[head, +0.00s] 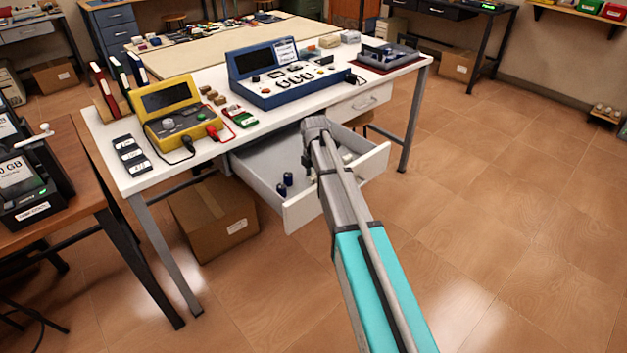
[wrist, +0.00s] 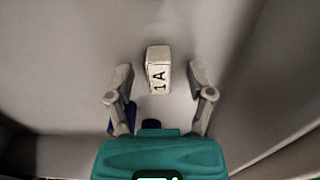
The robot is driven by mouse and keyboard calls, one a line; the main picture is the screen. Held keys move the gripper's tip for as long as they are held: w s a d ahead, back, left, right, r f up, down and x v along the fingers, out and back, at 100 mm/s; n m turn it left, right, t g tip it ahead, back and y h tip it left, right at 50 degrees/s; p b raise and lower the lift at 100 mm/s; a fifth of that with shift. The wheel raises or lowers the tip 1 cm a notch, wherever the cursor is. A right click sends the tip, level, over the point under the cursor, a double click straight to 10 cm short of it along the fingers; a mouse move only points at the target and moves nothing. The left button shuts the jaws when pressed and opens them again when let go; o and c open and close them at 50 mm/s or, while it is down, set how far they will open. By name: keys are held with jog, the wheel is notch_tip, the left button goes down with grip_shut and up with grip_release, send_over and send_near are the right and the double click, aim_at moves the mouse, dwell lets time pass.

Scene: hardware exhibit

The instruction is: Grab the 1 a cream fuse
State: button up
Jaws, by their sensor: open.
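The cream fuse (wrist: 158,68) is a small block marked "1 A" and lies on the drawer floor in the wrist view. My gripper (wrist: 160,72) is open, with one finger on each side of the fuse and a gap on both sides. In the head view my gripper (head: 318,145) reaches into the open drawer (head: 302,211) under the white bench, and my arm hides part of the drawer. Small dark blue cylinders (head: 284,184) stand in the drawer to the left of my arm. Blue shapes also show below the fingers in the wrist view.
The white bench (head: 208,151) above the drawer holds a yellow meter (head: 172,112) and a blue instrument (head: 290,75). A cardboard box (head: 213,215) stands on the floor under the bench. The drawer walls close in around my gripper. The tiled floor at the right is clear.

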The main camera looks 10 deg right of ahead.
grip_shut()
dwell(0.3)
jog(key=shift+r, duration=0.25)
notch_tip(320, 180, up, 2)
jog(key=p, duration=0.2)
jog(key=shift+r+p, duration=0.1)
jog(key=shift+p, duration=0.25)
jog(key=s+r+p, duration=1)
jog(key=s, duration=0.4)
jog(key=shift+r, duration=0.15)
